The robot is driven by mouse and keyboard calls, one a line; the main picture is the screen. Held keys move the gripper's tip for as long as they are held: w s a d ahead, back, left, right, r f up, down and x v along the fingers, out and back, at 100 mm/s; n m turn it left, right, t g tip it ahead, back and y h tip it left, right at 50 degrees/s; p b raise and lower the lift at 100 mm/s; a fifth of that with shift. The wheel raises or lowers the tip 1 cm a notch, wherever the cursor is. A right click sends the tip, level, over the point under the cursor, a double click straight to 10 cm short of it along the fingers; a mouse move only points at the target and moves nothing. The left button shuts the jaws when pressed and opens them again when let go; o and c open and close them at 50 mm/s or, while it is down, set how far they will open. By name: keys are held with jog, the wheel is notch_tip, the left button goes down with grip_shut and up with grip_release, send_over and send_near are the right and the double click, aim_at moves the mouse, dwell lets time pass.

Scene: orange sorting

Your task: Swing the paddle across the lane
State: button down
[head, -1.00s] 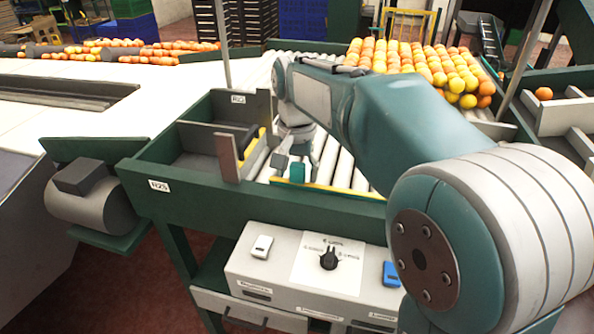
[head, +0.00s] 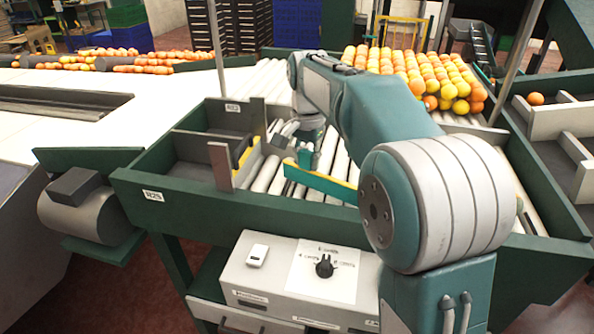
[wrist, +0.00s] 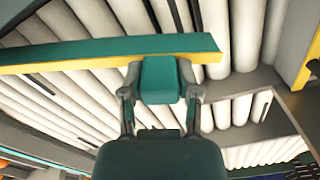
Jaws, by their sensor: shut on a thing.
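The paddle (head: 325,184) is a long green bar with a yellow edge. It stands at a slant over the white rollers of the lane (head: 262,178), its left end farther from the front wall than its right end. In the head view my gripper (head: 299,148) is small and partly hidden behind the paddle and my arm.
A grey upright post (head: 220,167) and a dark-walled bin (head: 205,146) stand left of the rollers. A heap of oranges (head: 410,72) lies at the back of the rollers. A control box (head: 290,272) with a knob is below the front wall.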

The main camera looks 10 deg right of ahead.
jog(key=w+d+m, duration=0.2)
jog(key=d, duration=0.1)
jog(key=w+d+m, duration=0.1)
jog(key=w+d, duration=0.2)
jog(key=shift+w+f+m, duration=0.1)
jog(key=shift+m, duration=0.3)
jog(key=shift+w+d+m, duration=0.3)
jog(key=shift+d, duration=0.3)
jog(key=shift+c, duration=1.6)
grip_release()
notch_tip(320, 180, up, 12)
